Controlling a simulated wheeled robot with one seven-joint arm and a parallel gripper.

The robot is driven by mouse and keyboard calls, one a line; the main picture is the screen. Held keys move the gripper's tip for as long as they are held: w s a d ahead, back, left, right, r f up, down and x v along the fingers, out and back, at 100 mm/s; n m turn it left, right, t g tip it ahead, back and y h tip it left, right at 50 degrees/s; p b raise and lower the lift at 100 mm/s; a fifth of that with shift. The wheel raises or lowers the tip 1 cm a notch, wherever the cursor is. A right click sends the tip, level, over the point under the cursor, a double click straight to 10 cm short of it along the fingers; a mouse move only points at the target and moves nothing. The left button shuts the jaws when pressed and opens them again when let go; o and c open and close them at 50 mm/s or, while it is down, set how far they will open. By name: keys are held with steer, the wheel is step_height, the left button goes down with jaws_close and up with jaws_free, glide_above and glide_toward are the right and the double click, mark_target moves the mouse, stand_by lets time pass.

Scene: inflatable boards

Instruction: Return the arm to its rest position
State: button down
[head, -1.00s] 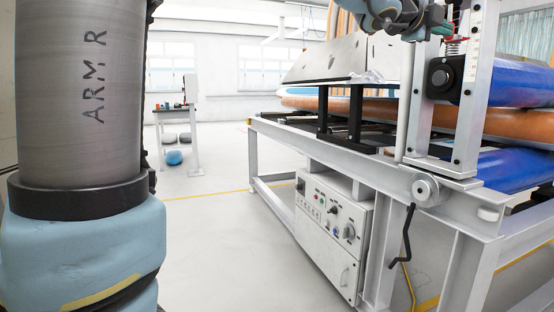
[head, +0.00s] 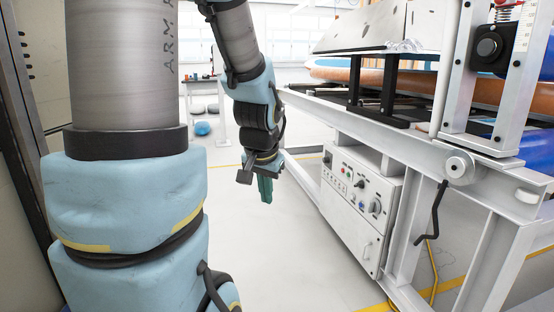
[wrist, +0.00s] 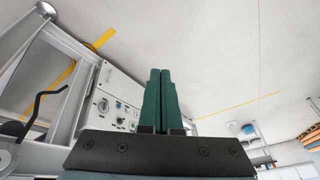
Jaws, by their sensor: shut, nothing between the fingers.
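My gripper (head: 265,188) hangs at the end of my arm in the head view, pointing down over the open floor, left of the machine frame. In the wrist view my gripper's two green fingers (wrist: 160,76) lie side by side, shut with nothing between them. My blue and grey arm links fill the left of the head view. The gripper appears clear of the machine and touches nothing that I can see.
The white machine frame (head: 398,150) with its control box (head: 352,205) and black crank handle (head: 432,218) stands to the right. The floor (head: 290,265) below the gripper is clear.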

steer(key=s+a+f+n+g+p, duration=0.2)
steer(key=s+a+f+n+g, duration=0.15)
steer(key=s, duration=0.45)
step_height(320, 180, up, 25)
steer(key=p, duration=2.3)
steer(key=shift+w+a+f+t, duration=0.2)
steer(key=shift+a+t, duration=0.15)
steer(key=c, duration=1.5)
jaws_free()
